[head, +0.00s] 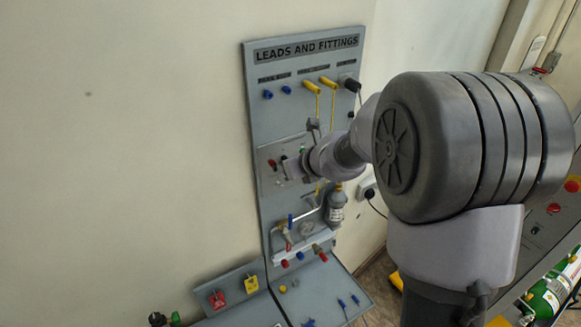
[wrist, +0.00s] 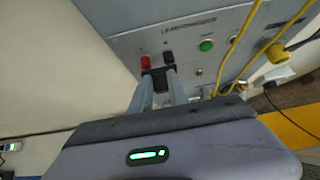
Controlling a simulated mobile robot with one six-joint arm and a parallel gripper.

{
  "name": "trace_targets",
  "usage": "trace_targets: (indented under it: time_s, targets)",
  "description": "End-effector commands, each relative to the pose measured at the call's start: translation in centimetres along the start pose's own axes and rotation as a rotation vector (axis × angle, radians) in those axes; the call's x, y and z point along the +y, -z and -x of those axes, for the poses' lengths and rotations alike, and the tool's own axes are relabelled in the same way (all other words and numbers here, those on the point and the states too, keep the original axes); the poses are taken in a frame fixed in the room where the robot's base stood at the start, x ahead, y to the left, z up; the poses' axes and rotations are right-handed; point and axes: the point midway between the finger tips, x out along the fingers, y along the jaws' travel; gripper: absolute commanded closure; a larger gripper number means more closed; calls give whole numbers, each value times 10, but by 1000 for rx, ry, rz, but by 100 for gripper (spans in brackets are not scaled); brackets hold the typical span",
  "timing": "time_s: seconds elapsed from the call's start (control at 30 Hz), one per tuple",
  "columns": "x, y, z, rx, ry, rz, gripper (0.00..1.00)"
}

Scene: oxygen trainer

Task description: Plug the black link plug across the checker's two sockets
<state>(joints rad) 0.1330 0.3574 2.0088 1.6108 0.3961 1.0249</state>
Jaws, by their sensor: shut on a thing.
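The checker (head: 268,151) is a grey box on the upright board. In the wrist view its face (wrist: 190,25) shows a red socket (wrist: 146,62) and a black socket (wrist: 168,57) side by side. My gripper (wrist: 158,76) is shut on the black link plug (wrist: 157,71), right in front of or at the two sockets. I cannot tell whether the plug's pins are in the sockets. In the head view my gripper (head: 287,168) is at the checker's face, and the plug is too small to make out there.
A green button (wrist: 206,45) sits right of the sockets, and yellow leads (wrist: 245,40) hang farther right. The board marked "LEADS AND FITTINGS" (head: 256,75) holds blue plugs, yellow plugs (head: 328,82) and a black plug (head: 352,85) above. A grey bottle (head: 336,207) hangs below.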

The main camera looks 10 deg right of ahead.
Motion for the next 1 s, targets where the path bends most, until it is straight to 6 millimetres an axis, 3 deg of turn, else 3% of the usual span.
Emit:
trace_targets:
  time_s: [0.47, 0.5, 0.63, 1.0]
  targets:
    - [1, -7, -8, -1, -1, -1, 100]
    - [1, -7, -8, -1, -1, -1, 77]
    - [0, -6, -8, 0, -1, -1, 54]
    - [0, -7, -1, -1, 0, 0, 54]
